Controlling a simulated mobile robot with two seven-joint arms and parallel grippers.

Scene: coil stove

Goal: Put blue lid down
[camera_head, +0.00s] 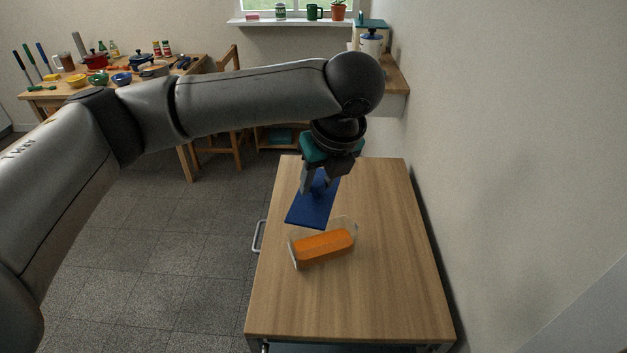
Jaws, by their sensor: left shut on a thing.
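The blue lid (312,209) is a flat, dark blue rectangular panel over the far part of the wooden cabinet top. My left gripper (319,184) points down at the lid's middle and is shut on it, hiding part of its far side. I cannot tell whether the lid touches the wood or is held just above it. A clear container (291,250) with an orange block (324,246) inside stands just in front of the lid, on the near side. My right gripper is not in view.
The wooden cabinet top (350,300) is clear in front of and to the right of the container. A wall runs along its right side. A table (60,99) with bowls and pots and a wooden chair (236,135) stand at the back left. A windowsill (300,21) holds small items.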

